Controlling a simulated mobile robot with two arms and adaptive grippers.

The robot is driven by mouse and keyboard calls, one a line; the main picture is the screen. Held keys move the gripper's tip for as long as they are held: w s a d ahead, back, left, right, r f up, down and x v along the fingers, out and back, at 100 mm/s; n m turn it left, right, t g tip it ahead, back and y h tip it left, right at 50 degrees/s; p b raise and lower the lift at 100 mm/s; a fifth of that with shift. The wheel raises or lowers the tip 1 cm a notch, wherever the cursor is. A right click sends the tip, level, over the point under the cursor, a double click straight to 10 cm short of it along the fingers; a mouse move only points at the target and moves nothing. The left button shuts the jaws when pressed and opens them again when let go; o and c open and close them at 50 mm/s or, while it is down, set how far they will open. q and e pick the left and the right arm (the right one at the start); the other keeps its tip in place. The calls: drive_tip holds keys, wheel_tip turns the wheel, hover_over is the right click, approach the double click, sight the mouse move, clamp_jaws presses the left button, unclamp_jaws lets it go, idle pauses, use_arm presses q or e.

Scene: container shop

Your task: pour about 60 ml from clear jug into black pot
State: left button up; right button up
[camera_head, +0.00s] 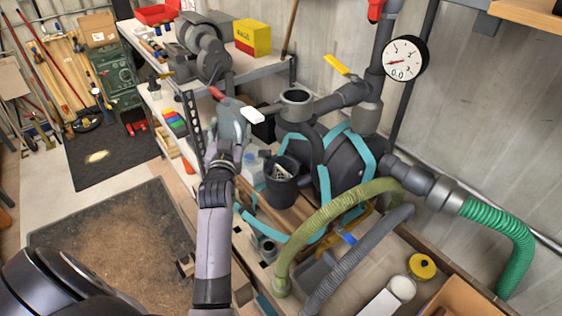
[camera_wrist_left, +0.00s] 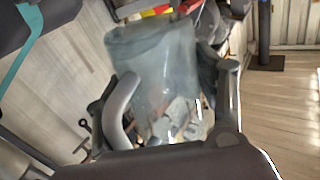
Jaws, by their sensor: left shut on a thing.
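My left gripper (camera_head: 228,138) is shut on the clear jug (camera_head: 231,122), a bluish see-through vessel, and holds it above the bench. My right gripper is not in view.
A dark pump with teal straps (camera_head: 345,165) stands right of the pot, with an olive hose (camera_head: 325,220) in front. A clear container (camera_head: 253,166) is close beside the pot. A pipe with a gauge (camera_head: 404,59) rises behind. Small coloured boxes (camera_head: 174,121) lie left.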

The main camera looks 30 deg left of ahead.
use_arm(q)
drive_tip(key=shift+a+f+n, duration=0.15)
drive_tip(key=shift+f+n, duration=0.2)
drive_tip(key=shift+n, duration=0.45)
idle(0.8)
